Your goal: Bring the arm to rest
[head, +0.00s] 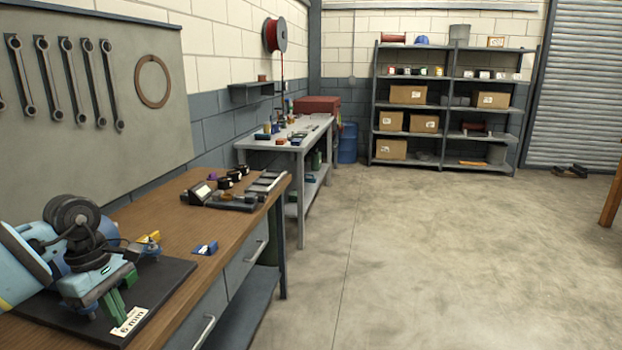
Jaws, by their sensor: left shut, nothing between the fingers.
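My left arm comes in from the left edge, pale blue with dark round joints. My left gripper (119,304) has green fingers that point down over the front part of a black board (150,297). The fingers are together and hold nothing. I cannot tell whether the fingertips touch the board. The arm hides the back left of the board. My right gripper is out of view.
The wooden workbench (168,208) also holds a "6 mm" label (129,321), a yellow part (148,243), a blue part (205,248) and a device with a screen (201,192). A grey bench (285,146) and shelves (447,118) stand beyond. The floor at right is largely clear.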

